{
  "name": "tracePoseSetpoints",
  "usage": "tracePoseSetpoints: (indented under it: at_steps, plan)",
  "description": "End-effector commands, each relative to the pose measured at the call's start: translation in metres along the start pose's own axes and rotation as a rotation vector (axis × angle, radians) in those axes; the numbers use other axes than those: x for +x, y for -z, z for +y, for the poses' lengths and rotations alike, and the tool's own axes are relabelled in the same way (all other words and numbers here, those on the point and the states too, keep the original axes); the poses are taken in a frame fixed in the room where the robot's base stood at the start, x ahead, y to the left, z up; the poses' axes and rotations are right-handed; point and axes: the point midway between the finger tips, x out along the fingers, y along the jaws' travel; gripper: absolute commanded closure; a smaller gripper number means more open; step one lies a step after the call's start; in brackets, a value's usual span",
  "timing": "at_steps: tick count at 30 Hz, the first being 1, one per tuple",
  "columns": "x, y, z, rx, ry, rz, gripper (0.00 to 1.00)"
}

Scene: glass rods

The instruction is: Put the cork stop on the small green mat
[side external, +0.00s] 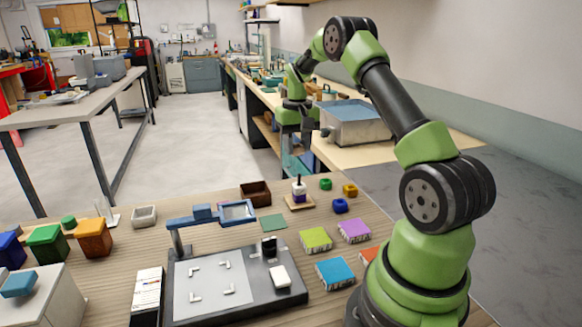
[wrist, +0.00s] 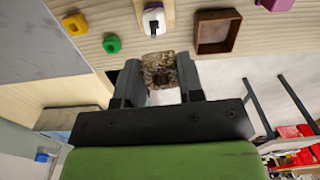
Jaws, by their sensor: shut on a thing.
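My gripper (wrist: 159,68) is shut on the cork stop (wrist: 160,76), a speckled brown block between its two dark fingers in the wrist view. A dark hollow shows in the cork's near face. The small green mat (side external: 274,223) is a thin dark green square on the wooden table in the side external view, with nothing on it. In that view my gripper (side external: 305,120) is raised beyond the table's far edge, well behind and above the mat, and the cork cannot be made out. The mat is not seen in the wrist view.
A brown open box (side external: 255,193) and a white-and-purple item on a wooden base (side external: 299,192) stand behind the mat. A black board with a blue arm (side external: 220,285) lies in front. Coloured blocks (side external: 316,240) and small rings (side external: 340,206) are to the right.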

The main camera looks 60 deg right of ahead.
Motion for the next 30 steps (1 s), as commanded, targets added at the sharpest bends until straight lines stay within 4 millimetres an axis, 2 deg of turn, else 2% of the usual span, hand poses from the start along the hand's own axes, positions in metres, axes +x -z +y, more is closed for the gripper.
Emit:
tracePoseSetpoints:
  at_steps: [6, 10, 18, 23, 30]
  plan:
    - [0.031, -0.03, -0.053, -0.221, 0.0, -0.007, 0.87]
    - [0.043, -0.046, -0.073, -0.314, 0.003, -0.002, 0.87]
    - [0.091, -0.053, -0.081, -0.351, 0.003, -0.003, 0.87]
    - [0.107, -0.052, -0.081, -0.35, 0.004, 0.0, 0.87]
    - [0.142, -0.053, -0.08, -0.349, 0.004, -0.001, 0.87]
